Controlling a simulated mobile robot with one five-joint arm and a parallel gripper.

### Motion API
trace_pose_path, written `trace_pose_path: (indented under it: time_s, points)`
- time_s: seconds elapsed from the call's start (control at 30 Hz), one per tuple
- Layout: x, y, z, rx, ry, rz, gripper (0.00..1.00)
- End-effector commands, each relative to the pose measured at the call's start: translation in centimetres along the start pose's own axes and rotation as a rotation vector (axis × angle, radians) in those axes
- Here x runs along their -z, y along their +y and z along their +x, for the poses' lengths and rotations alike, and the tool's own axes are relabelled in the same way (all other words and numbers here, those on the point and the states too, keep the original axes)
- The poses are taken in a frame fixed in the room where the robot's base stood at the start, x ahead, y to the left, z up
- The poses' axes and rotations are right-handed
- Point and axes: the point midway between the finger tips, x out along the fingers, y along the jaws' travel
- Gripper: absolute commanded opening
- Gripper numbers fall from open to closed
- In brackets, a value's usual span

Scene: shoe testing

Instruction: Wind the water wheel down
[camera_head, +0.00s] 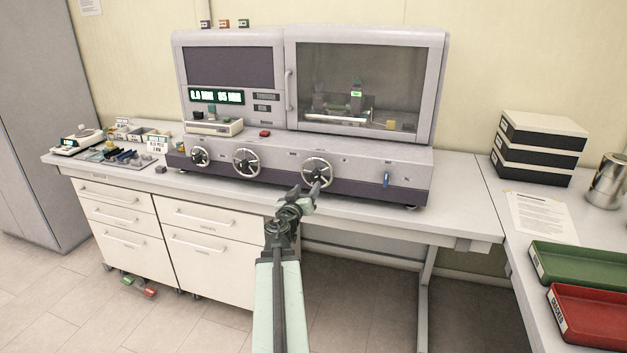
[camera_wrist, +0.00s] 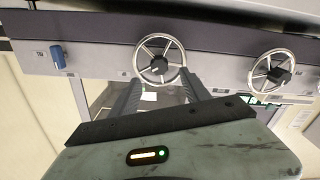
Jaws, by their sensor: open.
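The grey testing machine (camera_head: 300,152) has several spoked handwheels along its lower front panel. The labels are too small to read, so I cannot tell which is the water wheel. The rightmost wheel (camera_head: 317,172) is nearest my gripper (camera_head: 308,190), which reaches up to its lower edge. In the wrist view this wheel (camera_wrist: 160,58) lies straight ahead, between and just beyond the open fingers of my gripper (camera_wrist: 161,78). Nothing is held. I cannot tell whether a finger touches the rim. The middle wheel (camera_head: 246,162) also shows at right in the wrist view (camera_wrist: 270,75).
A blue lever (camera_head: 386,179) is right of the wheels. A red button (camera_head: 265,133) sits on the ledge above. Small parts lie left on the bench. Black-and-white boxes (camera_head: 540,148), a green tray (camera_head: 582,268) and a red tray (camera_head: 592,316) are at right.

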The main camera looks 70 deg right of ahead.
Motion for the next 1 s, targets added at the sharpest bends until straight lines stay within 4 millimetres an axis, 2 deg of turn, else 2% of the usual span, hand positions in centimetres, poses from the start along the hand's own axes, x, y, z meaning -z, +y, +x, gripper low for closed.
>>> trace_pose_path:
  time_s: [0.1,0.23,0.47,0.57,0.8,0.9,1.0]
  points:
    - [0.0,0.0,0.2,0.0,0.0,0.231,0.55]
    - [0.0,0.0,0.3,-0.001,0.0,0.343,0.55]
    - [0.0,0.1,1.1,-0.003,0.0,0.347,0.55]
    - [0.0,0.0,2.3,-0.003,0.0,0.346,0.55]
    - [0.0,0.0,6.9,-0.003,0.0,0.345,0.55]
    - [0.0,0.1,8.0,-0.003,0.0,0.345,0.55]
    - [0.0,0.1,8.3,-0.003,0.0,0.345,0.55]
